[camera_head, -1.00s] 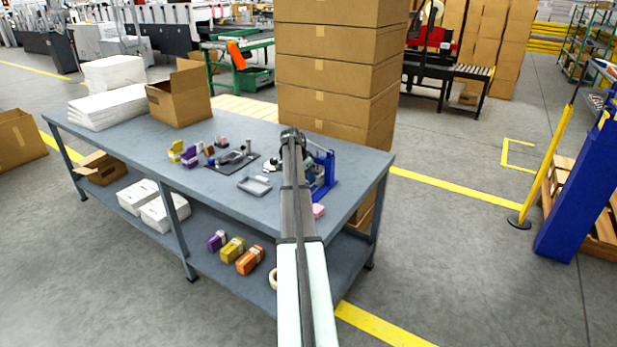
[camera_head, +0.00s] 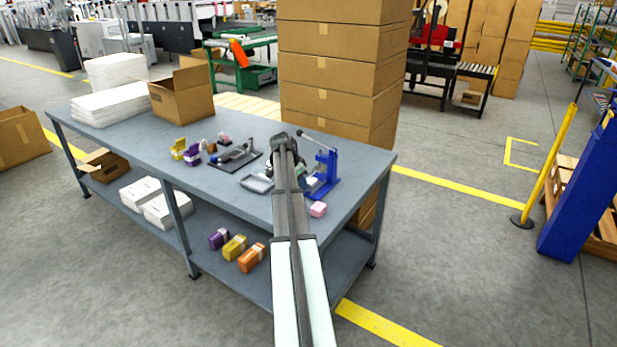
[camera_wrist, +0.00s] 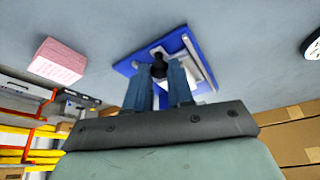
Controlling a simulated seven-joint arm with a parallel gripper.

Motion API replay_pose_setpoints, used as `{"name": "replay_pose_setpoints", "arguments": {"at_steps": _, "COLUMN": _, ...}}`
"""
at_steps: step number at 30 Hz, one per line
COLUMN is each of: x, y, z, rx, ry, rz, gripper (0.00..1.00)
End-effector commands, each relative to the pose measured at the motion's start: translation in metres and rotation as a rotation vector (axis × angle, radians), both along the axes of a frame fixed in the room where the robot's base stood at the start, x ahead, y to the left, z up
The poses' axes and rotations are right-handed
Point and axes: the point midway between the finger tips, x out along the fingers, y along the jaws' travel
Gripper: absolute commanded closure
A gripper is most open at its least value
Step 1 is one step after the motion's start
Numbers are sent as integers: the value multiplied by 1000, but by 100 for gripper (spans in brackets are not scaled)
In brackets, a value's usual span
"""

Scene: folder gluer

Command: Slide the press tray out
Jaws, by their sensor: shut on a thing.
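The blue press (camera_head: 325,172) with its lever stands near the right end of the grey-blue table. In the wrist view, its blue base (camera_wrist: 126,68) carries a pale press tray (camera_wrist: 190,58) with a dark knob (camera_wrist: 159,68) at its near side. My gripper (camera_wrist: 158,76) is shut on this knob, one finger on each side. In the head view my arm hides the gripper's fingers and the tray's front, so I cannot tell how far out the tray is.
A pink block (camera_head: 318,209) lies on the table in front of the press. A small grey tray (camera_head: 257,184) and a dark fixture (camera_head: 236,157) stand to the left. Tall stacked cartons (camera_head: 340,75) rise behind the table. The table's front right corner is clear.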

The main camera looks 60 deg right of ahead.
Motion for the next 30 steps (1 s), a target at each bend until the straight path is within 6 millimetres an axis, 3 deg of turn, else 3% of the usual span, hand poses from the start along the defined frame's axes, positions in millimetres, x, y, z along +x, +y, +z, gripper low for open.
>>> {"name": "replay_pose_setpoints", "arguments": {"at_steps": 1, "x": -2, "y": 14, "z": 0, "rx": 0, "ry": -1, "rz": 3, "gripper": 100}}
{"name": "replay_pose_setpoints", "arguments": {"at_steps": 3, "x": -1, "y": 20, "z": 0, "rx": -1, "ry": -1, "rz": 2, "gripper": 100}}
{"name": "replay_pose_setpoints", "arguments": {"at_steps": 11, "x": 0, "y": 21, "z": 0, "rx": 4, "ry": 0, "rz": 1, "gripper": 100}}
{"name": "replay_pose_setpoints", "arguments": {"at_steps": 12, "x": 0, "y": 22, "z": 0, "rx": 5, "ry": -1, "rz": 1, "gripper": 77}}
{"name": "replay_pose_setpoints", "arguments": {"at_steps": 20, "x": 0, "y": 20, "z": 0, "rx": 2, "ry": -1, "rz": 0, "gripper": 52}}
{"name": "replay_pose_setpoints", "arguments": {"at_steps": 30, "x": 1, "y": 21, "z": 4, "rx": 0, "ry": -1, "rz": 0, "gripper": 52}}
